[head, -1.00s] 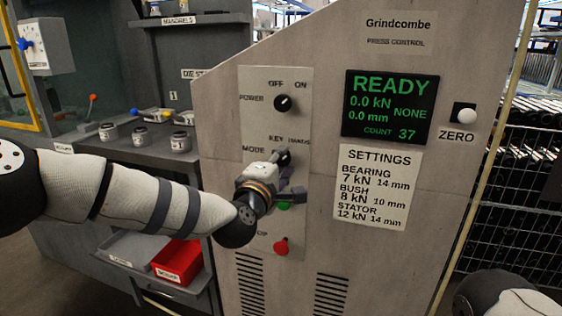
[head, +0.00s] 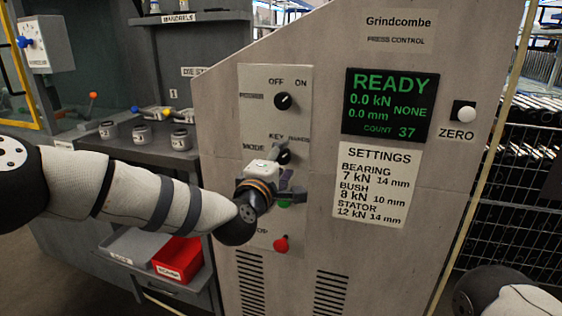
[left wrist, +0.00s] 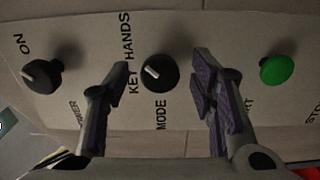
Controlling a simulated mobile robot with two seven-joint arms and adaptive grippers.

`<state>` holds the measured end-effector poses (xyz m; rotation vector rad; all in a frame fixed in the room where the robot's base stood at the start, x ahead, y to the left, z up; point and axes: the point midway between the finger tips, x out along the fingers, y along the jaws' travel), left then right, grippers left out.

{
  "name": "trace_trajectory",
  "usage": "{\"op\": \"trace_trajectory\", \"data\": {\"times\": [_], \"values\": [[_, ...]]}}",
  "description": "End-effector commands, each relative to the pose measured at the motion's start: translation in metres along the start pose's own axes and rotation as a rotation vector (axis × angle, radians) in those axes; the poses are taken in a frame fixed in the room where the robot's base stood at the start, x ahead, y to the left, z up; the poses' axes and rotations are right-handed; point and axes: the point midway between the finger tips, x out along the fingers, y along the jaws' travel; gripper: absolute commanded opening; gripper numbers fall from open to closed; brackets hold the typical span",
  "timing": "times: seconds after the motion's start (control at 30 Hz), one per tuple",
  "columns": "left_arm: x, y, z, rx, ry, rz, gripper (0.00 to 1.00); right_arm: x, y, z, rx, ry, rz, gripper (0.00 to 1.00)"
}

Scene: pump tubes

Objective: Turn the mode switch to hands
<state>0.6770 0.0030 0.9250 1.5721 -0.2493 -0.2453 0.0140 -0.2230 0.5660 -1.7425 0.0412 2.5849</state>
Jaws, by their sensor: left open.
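The mode switch (head: 284,156) is a black round knob on the grey press panel, under the KEY and HANDS labels. In the left wrist view the knob (left wrist: 161,72) lies between my left gripper's fingers, apart from both. Its white mark slants up-left in that view, toward the HANDS label (left wrist: 126,38). My left gripper (head: 286,173) is open and empty in front of the panel; in the left wrist view its fingers (left wrist: 160,62) stand either side of the knob. The gripper body partly hides the panel below the knob. My right gripper is out of view.
The power knob (head: 283,101) is above, and a green button (head: 285,204) and red button (head: 281,244) are below. The display (head: 389,106) reads READY. A settings sheet (head: 375,185) is on the right. A red bin (head: 178,259) stands low on the left.

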Motion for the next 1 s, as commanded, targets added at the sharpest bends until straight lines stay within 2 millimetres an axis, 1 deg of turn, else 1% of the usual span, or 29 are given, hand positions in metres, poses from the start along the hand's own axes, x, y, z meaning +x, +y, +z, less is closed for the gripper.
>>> {"op": "trace_trajectory", "data": {"times": [0.07,0.17,0.27,0.4,0.5,0.6,0.73,0.97,1.0], "values": [[-0.002,0.0,0.0,0.0,0.0,0.0,0.51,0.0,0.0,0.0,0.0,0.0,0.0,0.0],[-0.014,0.0,-0.001,-0.001,-0.001,-0.001,0.51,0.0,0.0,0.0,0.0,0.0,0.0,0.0],[-0.037,0.0,0.0,-0.002,-0.002,-0.002,0.51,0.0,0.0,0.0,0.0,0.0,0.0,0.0],[-0.076,0.0,0.0,-0.002,-0.001,-0.003,0.51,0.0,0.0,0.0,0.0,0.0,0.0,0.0],[-0.098,0.0,-0.001,-0.001,0.0,-0.002,0.51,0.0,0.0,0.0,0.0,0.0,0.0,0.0],[-0.113,0.0,0.0,0.0,-0.001,0.0,0.51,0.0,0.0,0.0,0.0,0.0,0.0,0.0],[-0.12,0.0,0.0,0.0,0.0,0.0,0.51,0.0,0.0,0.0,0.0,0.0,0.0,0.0],[-0.12,0.0,0.0,0.001,0.0,0.0,0.51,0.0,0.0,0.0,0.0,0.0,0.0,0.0],[-0.122,-0.004,0.001,0.006,-0.004,-0.01,0.51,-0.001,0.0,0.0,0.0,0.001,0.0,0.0]]}}
